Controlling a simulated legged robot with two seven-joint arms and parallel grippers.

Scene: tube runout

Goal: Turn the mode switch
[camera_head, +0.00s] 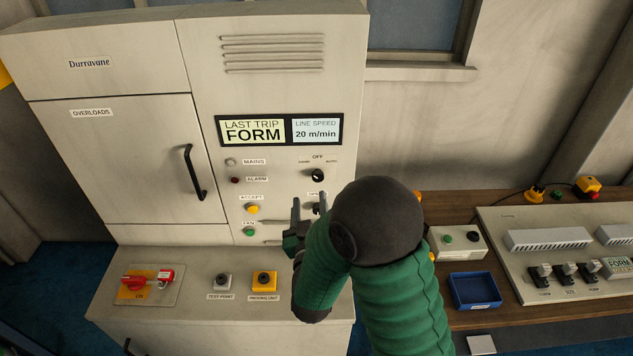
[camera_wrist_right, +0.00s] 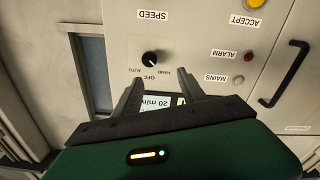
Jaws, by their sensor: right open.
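The mode switch (camera_head: 317,175) is a black rotary knob on the pale cabinet front, with OFF above it, a label on its left and AUTO on its right. In the right wrist view the knob (camera_wrist_right: 149,58) shows upside down, with HAND, OFF and AUTO around it. Its exact setting is too small to tell. My right gripper (camera_head: 308,211) is open and empty, below the knob in the head view. In the wrist view the knob appears between the spread fingertips (camera_wrist_right: 158,58), with no visible contact. My left gripper is out of view.
The display (camera_head: 280,131) reads LAST TRIP FORM and 20 m/min. MAINS and ALARM lamps and the yellow ACCEPT button (camera_head: 252,209) sit left of the knob. My right forearm hides part of the panel. A black door handle (camera_head: 195,172) sticks out. A bench with a blue tray (camera_head: 475,290) stands right.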

